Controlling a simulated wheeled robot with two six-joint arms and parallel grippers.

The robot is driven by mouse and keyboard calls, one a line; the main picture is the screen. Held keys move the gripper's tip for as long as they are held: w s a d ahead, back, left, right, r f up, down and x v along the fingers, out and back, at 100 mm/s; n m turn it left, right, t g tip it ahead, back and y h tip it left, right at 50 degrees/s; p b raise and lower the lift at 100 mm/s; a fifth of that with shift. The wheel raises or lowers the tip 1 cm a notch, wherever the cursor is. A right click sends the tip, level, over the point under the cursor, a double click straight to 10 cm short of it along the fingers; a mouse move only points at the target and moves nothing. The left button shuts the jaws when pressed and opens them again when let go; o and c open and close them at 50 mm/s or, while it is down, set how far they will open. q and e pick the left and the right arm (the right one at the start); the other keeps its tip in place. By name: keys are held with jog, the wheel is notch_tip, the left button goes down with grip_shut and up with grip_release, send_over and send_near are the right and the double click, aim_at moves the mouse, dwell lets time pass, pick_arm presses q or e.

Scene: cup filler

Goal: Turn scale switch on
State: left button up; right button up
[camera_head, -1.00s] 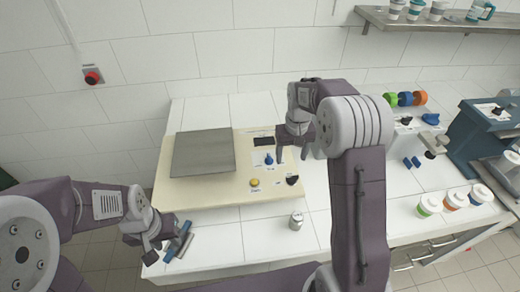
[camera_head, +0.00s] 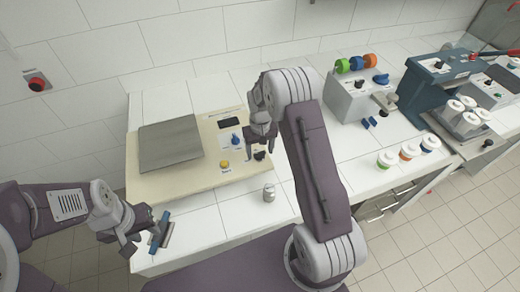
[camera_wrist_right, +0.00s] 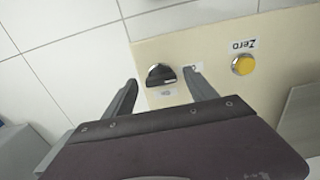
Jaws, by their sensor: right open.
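The scale has a cream base (camera_head: 185,189) with a grey weighing plate (camera_head: 170,145), a dark display (camera_head: 228,122), a blue knob (camera_head: 237,141) and a yellow button (camera_head: 224,164). Its black switch (camera_head: 260,156) is at the base's right front corner. In the right wrist view the black switch (camera_wrist_right: 160,73) lies just ahead of the space between my right gripper's fingers (camera_wrist_right: 161,92), with the yellow Zero button (camera_wrist_right: 242,64) to the right. My right gripper (camera_head: 261,147) is open and empty above the switch. My left gripper (camera_head: 148,229) is low at the table's front left; its jaws are unclear.
A blue and grey bar-like item (camera_head: 161,230) is at my left gripper; I cannot tell whether it is held. A small metal canister (camera_head: 268,193) stands in front of the scale. Several lidded cups (camera_head: 407,151) and machines (camera_head: 438,92) are at the right. A red wall button (camera_head: 37,84) is left.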

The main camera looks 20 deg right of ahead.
jog(key=shift+a, duration=0.1)
jog(key=shift+w, duration=0.1)
jog(key=c, duration=1.4)
jog(key=shift+m, duration=0.4)
jog(key=m, duration=0.3)
jog(key=shift+m, duration=0.3)
jog(key=m+p, duration=0.1)
jog(key=m, duration=0.3)
jog(key=shift+m, duration=0.3)
jog(key=m, duration=0.4)
jog(key=shift+m, duration=2.5)
